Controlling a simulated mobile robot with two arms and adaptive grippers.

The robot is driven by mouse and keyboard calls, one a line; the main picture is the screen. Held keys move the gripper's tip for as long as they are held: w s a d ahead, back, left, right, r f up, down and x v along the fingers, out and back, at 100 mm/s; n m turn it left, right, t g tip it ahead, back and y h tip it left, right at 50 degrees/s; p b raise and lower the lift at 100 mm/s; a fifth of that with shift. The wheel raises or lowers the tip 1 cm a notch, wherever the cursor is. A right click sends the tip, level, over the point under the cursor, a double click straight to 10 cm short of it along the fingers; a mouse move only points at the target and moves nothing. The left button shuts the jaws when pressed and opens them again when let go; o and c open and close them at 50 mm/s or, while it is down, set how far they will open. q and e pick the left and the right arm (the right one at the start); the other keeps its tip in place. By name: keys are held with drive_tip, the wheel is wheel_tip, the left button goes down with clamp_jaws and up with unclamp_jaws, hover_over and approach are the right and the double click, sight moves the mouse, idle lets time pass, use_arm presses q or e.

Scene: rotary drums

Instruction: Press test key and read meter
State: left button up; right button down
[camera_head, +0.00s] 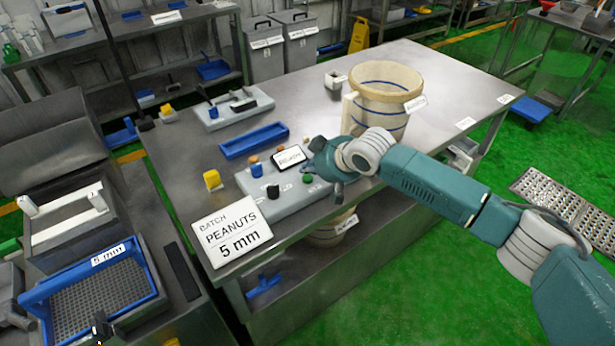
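A light grey control box (270,201) lies on the steel table. I cannot tell which is the test key. My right gripper (314,168) is at the box's right end, close to the green button and the display. Its fingers are dark and foreshortened; whether they touch anything is unclear. My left gripper is not in view.
A white sign (232,231) reading "BATCH PEANUTS 5 mm" stands at the table's front left corner. A blue tray (253,140) and a cream drum (385,83) with blue bands stand behind. A blue sieve tray (92,288) labelled 5 mm is at lower left.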

sight(308, 179)
drive_tip(key=shift+f, duration=0.2)
idle(0.7)
drive_tip(key=shift+f, duration=0.25)
drive_tip(key=shift+f, duration=0.55)
idle(0.6)
drive_tip(key=shift+r, duration=0.1)
drive_tip(key=shift+r+p, duration=0.85)
drive_tip(key=shift+p, duration=0.05)
drive_tip(key=shift+r, duration=0.1)
wheel_tip(308, 179, up, 5)
drive_tip(key=p, duration=0.5)
